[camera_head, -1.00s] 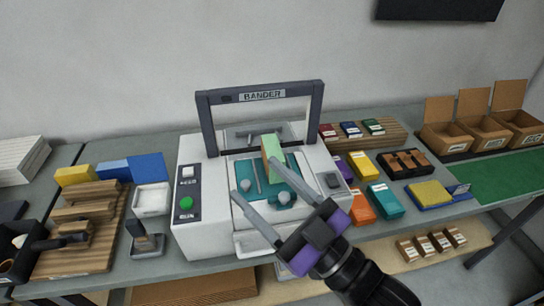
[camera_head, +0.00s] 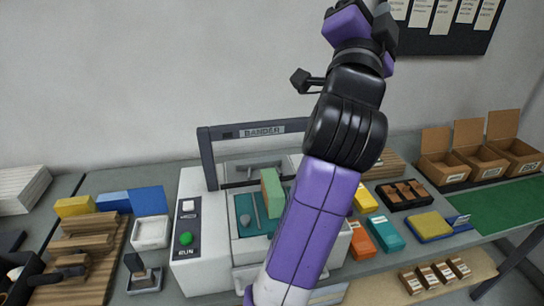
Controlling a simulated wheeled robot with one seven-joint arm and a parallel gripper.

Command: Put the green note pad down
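The green note pad (camera_head: 271,190) stands upright on the teal bed (camera_head: 243,209) of the bander (camera_head: 188,272), under its grey frame (camera_head: 208,160). It has a light green broad side and a brownish edge. My arm rises in front of the bander and hides its right part. The end of my arm is at the top edge, well above the pad and apart from it. My gripper's fingers are cut off by the top of the picture, so their opening does not show.
Orange (camera_head: 359,240) and teal (camera_head: 384,233) pads lie right of the bander. Open cardboard boxes (camera_head: 443,160) and a green mat (camera_head: 500,184) are farther right. A white container (camera_head: 151,233) and wooden racks (camera_head: 80,263) stand left. A dark board hangs at upper right.

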